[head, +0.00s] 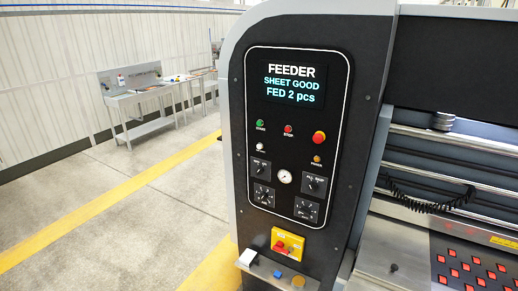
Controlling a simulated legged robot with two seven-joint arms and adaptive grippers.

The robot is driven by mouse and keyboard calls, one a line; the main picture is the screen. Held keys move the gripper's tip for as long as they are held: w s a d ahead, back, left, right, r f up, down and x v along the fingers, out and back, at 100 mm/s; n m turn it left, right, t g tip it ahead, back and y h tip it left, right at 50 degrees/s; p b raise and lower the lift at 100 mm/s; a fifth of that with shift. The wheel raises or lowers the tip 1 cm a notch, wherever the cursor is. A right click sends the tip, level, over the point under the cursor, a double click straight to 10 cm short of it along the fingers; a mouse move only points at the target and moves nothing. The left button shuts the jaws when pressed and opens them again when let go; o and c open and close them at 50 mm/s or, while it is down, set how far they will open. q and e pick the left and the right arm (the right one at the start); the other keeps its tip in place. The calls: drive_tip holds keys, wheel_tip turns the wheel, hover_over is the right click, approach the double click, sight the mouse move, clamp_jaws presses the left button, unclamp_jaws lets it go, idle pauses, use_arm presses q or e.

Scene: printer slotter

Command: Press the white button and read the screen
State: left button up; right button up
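The machine's black control panel (295,110) stands upright in the middle of the head view. Its screen (293,83) is lit and reads "FEEDER", "SHEET GOOD", "FED 2 pcs". A small round white button (260,146) sits at the panel's left side, below the green start button (259,123); its label is too small to read. I cannot tell whether it is pressed in. Nothing touches or covers it. Neither of my grippers shows in the head view.
Near the white button are a red stop button (288,129), a red mushroom button (319,137) and an orange button (317,159). Dials and a gauge (284,177) sit lower. A ledge (265,268) juts out below. Open floor (150,220) lies left.

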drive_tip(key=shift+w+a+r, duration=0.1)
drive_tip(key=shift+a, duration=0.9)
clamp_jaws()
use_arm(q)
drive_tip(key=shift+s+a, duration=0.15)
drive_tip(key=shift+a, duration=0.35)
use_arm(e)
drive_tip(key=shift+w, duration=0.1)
